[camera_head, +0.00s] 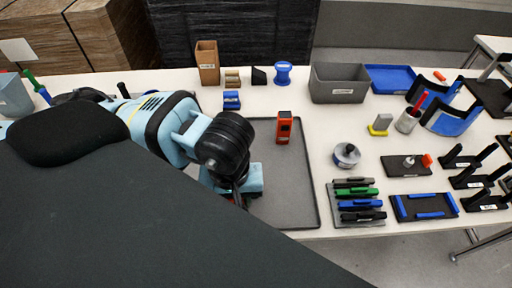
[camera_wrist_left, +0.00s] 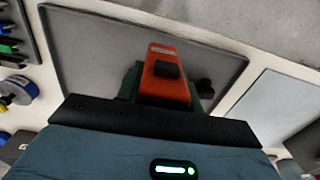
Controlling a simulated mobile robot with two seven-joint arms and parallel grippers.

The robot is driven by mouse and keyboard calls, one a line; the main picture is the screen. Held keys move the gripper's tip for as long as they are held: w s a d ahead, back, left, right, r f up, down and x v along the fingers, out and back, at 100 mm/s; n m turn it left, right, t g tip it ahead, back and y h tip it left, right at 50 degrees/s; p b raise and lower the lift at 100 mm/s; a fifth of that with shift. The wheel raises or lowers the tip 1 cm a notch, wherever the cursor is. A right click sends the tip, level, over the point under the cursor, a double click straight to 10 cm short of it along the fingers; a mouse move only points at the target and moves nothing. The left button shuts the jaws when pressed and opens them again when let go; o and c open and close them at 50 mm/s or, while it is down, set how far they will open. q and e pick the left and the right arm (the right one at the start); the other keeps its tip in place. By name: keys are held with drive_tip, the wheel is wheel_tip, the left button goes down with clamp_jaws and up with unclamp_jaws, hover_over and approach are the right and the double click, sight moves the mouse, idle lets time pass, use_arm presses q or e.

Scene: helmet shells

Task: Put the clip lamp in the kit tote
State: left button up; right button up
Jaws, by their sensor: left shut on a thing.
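My left gripper (camera_head: 240,192) is low over the near part of the grey mat (camera_head: 300,205) in the head view. In the left wrist view it is shut on an orange-red thing with a black knob (camera_wrist_left: 168,58), which looks like the clip lamp. In the head view my wrist mostly hides this thing. The grey mat (camera_wrist_left: 95,28) shows behind it in the wrist view; I cannot tell whether they touch. An open grey bin with a white label (camera_head: 338,90), apparently the kit tote, stands at the back of the table. My right gripper is not in view.
An orange device with a dark face (camera_head: 284,127) stands on the mat's far part. A tape roll (camera_head: 346,155) and a rack of coloured handles (camera_head: 357,203) are right of the mat. A blue tray (camera_head: 391,78) adjoins the bin. Blue (camera_head: 283,72) and brown (camera_head: 207,63) items stand left of it.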

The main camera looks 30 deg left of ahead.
use_arm(q)
drive_tip(key=shift+s+a+r, duration=0.1)
drive_tip(key=shift+s+a, duration=0.3)
drive_tip(key=shift+s, duration=0.25)
